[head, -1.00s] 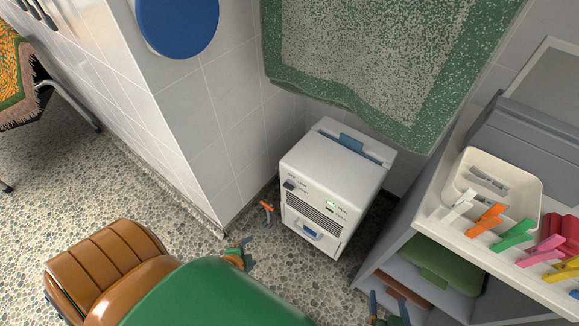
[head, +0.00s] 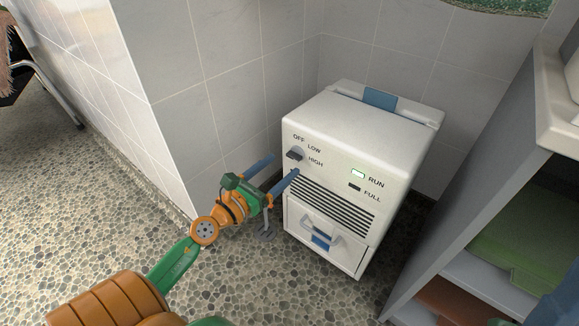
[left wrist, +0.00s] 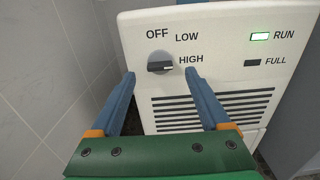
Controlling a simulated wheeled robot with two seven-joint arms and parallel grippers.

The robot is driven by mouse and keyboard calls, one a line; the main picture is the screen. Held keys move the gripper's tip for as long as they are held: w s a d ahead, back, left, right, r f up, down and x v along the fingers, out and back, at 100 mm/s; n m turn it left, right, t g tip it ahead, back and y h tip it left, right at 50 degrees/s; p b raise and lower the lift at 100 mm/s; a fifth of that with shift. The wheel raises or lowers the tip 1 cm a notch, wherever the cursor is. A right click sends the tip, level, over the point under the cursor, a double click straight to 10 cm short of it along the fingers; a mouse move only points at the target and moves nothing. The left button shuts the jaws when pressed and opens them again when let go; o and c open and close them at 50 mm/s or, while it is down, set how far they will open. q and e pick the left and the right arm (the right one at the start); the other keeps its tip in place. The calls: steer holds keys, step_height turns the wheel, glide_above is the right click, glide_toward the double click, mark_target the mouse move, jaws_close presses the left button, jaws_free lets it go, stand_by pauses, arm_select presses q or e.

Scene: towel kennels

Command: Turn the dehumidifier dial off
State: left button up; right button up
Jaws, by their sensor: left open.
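The white dehumidifier (head: 345,135) stands on the pebbled floor in the tiled corner. Its dark grey dial (head: 295,155) is at the upper left of the front panel, with OFF, LOW and HIGH printed around it. In the left wrist view the dial (left wrist: 160,64) has its bar lying level, with the light mark at the right end toward HIGH. The RUN light (left wrist: 260,36) glows green; FULL is dark. My left gripper (head: 283,165) is open just in front of the panel. In the left wrist view its blue fingers (left wrist: 160,75) spread either side of the dial, slightly below it. My right gripper is out of view.
A grey shelf unit (head: 450,215) with a green folded item (head: 515,245) stands close on the right. A tiled wall corner (head: 165,120) is on the left. A handled drawer (head: 322,238) is low on the dehumidifier. Pebbled floor (head: 90,190) is open at left.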

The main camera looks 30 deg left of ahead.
mark_target(292, 157)
arm_select(q)
steer(key=shift+w+d, duration=0.15)
steer(key=shift+w, duration=2.15)
jaws_close()
